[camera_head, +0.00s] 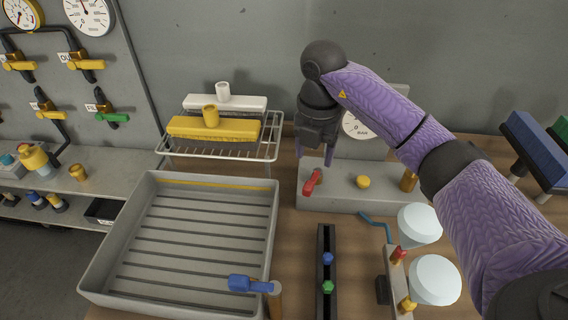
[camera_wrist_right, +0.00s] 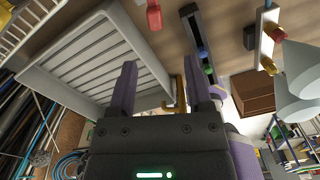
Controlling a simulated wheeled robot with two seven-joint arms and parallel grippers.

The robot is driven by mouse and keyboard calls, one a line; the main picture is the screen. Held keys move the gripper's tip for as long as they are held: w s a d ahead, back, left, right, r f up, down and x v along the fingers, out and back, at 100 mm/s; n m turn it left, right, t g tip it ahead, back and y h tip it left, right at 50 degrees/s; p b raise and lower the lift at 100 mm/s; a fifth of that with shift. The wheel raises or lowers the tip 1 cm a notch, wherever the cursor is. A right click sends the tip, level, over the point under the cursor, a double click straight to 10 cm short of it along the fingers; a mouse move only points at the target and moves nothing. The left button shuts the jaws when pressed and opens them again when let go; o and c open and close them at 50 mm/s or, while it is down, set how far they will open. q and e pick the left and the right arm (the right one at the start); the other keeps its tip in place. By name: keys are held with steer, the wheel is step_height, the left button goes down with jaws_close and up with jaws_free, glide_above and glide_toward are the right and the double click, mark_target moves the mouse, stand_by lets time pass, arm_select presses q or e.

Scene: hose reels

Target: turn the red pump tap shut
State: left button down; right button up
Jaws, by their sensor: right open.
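The red pump tap (camera_head: 312,182) is a small red lever handle on the grey box (camera_head: 340,194), under a round gauge (camera_head: 358,126). The lever slants, with its upper end leaning right in the head view. My right gripper (camera_head: 316,155) is open and empty, just above the red tap with its fingers pointing down. I cannot tell whether they touch it. In the right wrist view the open fingers (camera_wrist_right: 160,80) stand apart, and the red tap (camera_wrist_right: 153,15) is at the top edge, beyond the fingertips. My left gripper is not in view.
A yellow knob (camera_head: 363,182) sits right of the red tap on the same box. A wire rack (camera_head: 270,149) with brushes and a grey ribbed tray (camera_head: 97,262) stand left. A slotted black rail (camera_head: 320,262) and a small manifold with red and yellow taps (camera_head: 393,270) are in front.

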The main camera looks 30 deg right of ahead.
mark_target(308, 185)
steer(key=shift+w+a+f, duration=0.2)
steer(key=shift+w+f, duration=0.45)
steer(key=shift+f, duration=0.2)
steer(key=f, duration=0.2)
steer(key=f+b, duration=0.1)
steer(key=f, duration=0.2)
steer(key=f+b, duration=0.1)
steer(key=f, duration=0.2)
steer(key=shift+s+f, duration=0.1)
steer(key=shift+s, duration=0.25)
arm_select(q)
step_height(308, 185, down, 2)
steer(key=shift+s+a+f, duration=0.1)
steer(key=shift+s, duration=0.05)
arm_select(e)
steer(key=shift+c, duration=0.7)
jaws_close()
